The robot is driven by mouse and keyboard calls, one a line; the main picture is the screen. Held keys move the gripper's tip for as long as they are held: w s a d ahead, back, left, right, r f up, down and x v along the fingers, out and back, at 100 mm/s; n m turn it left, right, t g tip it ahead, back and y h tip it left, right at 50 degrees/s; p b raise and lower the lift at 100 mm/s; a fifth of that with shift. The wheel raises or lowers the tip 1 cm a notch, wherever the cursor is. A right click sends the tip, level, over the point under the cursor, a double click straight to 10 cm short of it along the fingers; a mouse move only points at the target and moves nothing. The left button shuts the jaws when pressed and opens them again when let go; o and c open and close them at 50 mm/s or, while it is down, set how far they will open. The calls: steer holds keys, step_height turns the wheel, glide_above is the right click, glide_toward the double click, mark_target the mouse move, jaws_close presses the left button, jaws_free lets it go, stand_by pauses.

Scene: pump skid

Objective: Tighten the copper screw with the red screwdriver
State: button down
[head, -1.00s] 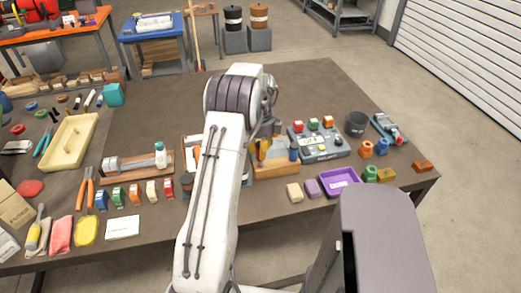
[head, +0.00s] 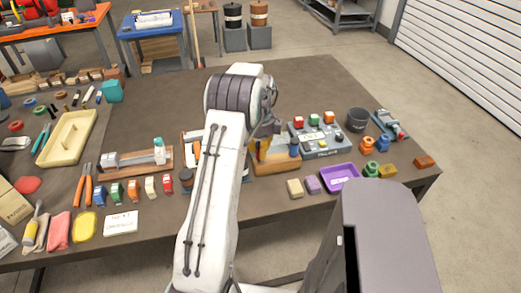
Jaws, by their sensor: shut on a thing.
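My gripper (head: 266,134) is small and partly hidden behind my arm, just above the wooden tool rack (head: 277,168) in the middle of the table. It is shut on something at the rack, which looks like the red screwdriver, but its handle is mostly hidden. A yellow-orange handle (head: 262,152) and a blue handle (head: 294,150) stand in the rack beside the gripper. I cannot make out the copper screw in this view. A grey panel unit (head: 322,145) with coloured buttons stands right of the rack.
A purple tray (head: 341,184), a dark cup (head: 357,119) and small coloured parts lie to the right. A wooden-based fixture (head: 138,166), coloured blocks and a cream tray (head: 68,138) are to the left. The table's back middle is clear.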

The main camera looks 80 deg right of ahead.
steer(key=c, duration=1.1)
jaws_free()
steer(key=shift+r, duration=0.15)
step_height(320, 180, up, 12)
steer(key=shift+f, duration=0.1)
